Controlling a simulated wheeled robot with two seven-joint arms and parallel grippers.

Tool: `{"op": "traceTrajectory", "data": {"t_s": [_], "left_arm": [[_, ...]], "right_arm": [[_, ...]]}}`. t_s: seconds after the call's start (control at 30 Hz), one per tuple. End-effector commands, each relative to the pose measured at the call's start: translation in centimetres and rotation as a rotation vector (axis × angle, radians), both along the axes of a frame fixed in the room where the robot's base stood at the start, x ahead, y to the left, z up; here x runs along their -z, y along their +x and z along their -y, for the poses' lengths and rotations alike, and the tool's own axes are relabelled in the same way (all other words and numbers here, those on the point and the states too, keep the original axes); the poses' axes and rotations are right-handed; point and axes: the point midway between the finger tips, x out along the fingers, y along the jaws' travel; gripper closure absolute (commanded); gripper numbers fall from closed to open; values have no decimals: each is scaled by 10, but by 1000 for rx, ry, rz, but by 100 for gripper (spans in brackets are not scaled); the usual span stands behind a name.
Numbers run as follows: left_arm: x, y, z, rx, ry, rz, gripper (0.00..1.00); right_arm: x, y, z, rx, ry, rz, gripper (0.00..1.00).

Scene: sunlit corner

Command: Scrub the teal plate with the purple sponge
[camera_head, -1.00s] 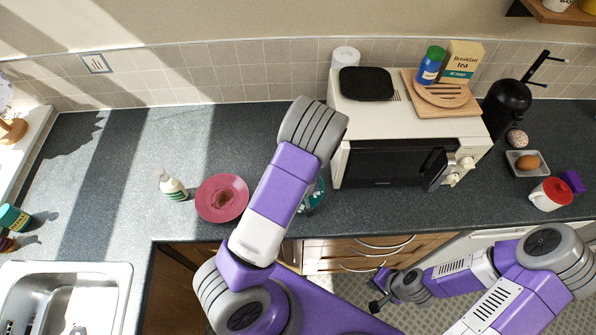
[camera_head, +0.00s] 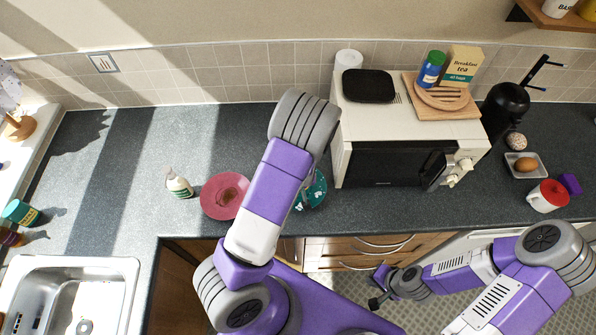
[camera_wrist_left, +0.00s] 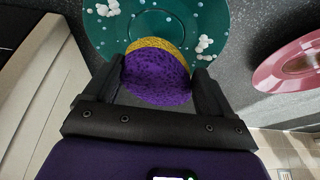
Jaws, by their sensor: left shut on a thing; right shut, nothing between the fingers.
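The teal plate (camera_head: 319,190) lies on the dark counter left of the microwave, partly hidden by my left arm in the head view. In the left wrist view the teal plate (camera_wrist_left: 222,25) carries white foam clumps and pale bubbles. My left gripper (camera_wrist_left: 158,82) is shut on the purple sponge (camera_wrist_left: 155,80), which has a yellow layer on its far side. The sponge overlaps the plate's near part in that view; I cannot tell whether it touches. My right gripper (camera_head: 378,289) is shut and empty, low in front of the drawers.
A pink plate (camera_head: 224,203) with a brown stain and a soap bottle (camera_head: 179,186) stand left of my left arm. The microwave (camera_head: 397,166) is close on the right. A sink (camera_head: 75,295) is at the lower left. The counter's back left is clear.

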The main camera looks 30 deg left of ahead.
Motion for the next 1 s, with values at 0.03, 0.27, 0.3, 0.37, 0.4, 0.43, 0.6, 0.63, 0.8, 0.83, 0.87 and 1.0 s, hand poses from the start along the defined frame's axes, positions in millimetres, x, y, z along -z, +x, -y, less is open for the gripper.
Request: {"op": "traceTrajectory", "data": {"t_s": [0.03,0.27,0.3,0.37,0.4,0.43,0.6,0.63,0.8,0.83,0.87,1.0], "left_arm": [[-7,0,0,0,0,1,40],[-26,0,-1,-4,0,3,40],[-29,0,-2,-5,0,2,40],[-32,-1,-2,-5,0,2,40],[-34,-1,-2,-6,0,2,40],[-35,-1,-2,-6,-1,2,40],[-36,-2,-3,-7,-1,0,40],[-36,-2,-3,-7,-1,0,40],[-36,-2,-3,-7,-1,0,40],[-36,-2,-3,-7,-1,0,40],[-36,-2,-3,-7,-1,0,40],[-35,-1,-2,-4,-1,0,40]], "right_arm": [[-4,0,0,0,0,1,100],[-6,0,0,0,0,0,100],[-6,0,0,0,0,0,100],[-6,0,0,0,0,0,100],[-6,0,0,0,0,0,100],[-6,0,0,0,0,0,100],[-6,0,0,0,0,0,100],[-6,0,0,0,0,0,100],[-6,0,0,0,0,0,100],[-6,0,0,0,0,0,100],[-6,0,0,0,0,0,100],[-5,0,0,0,0,0,100]]}}
